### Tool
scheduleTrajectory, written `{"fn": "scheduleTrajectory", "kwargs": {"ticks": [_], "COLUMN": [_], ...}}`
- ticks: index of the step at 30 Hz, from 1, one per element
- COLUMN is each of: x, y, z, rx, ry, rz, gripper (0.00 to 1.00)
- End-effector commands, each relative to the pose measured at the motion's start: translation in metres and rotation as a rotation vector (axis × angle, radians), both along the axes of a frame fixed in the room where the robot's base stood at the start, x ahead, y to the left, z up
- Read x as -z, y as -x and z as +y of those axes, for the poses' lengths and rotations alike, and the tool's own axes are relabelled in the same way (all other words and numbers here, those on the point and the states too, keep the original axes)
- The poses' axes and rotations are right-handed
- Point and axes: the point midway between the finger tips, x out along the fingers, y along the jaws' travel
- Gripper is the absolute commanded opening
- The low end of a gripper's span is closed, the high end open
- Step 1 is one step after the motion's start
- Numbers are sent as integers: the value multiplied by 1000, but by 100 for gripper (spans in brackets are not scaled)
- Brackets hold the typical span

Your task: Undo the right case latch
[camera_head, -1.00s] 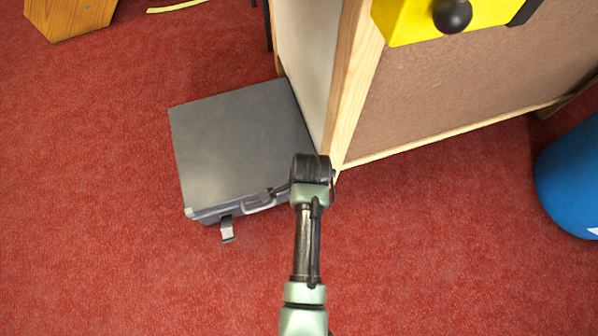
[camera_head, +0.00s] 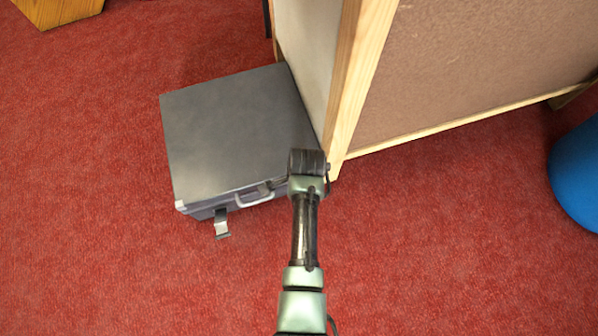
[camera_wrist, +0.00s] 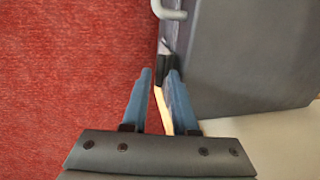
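The grey case (camera_head: 235,130) lies on the carpet against the cabinet, its lid down. Its handle (camera_head: 254,198) is on the front side and also shows in the wrist view (camera_wrist: 168,10). The left latch (camera_head: 221,224) hangs down, undone. In the head view my arm covers the right end of the front side, and the right latch cannot be made out there. In the wrist view a dark piece at the case's edge, apparently the right latch (camera_wrist: 167,66), is at the right fingertip. My gripper (camera_wrist: 159,74) is open, with two blue fingers apart and nothing clearly held between them.
A wooden-framed cabinet (camera_head: 352,90) with a brown panel stands close to the case's right side, near my gripper. A blue rounded object (camera_head: 577,180) is at the right edge. A wooden object (camera_head: 58,10) is at the top left. Red carpet is free in front.

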Motion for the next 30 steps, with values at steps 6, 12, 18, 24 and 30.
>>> {"fn": "scheduleTrajectory", "kwargs": {"ticks": [6, 12, 18, 24, 30], "x": [0, 0, 0, 0, 0], "y": [0, 0, 0, 0, 0], "z": [0, 0, 0, 0, 0], "rx": [0, 0, 1, 1, 1], "ry": [0, 0, 0, 0, 0], "rz": [0, 0, 1, 1, 1], "gripper": [0, 0, 0, 0, 0]}}
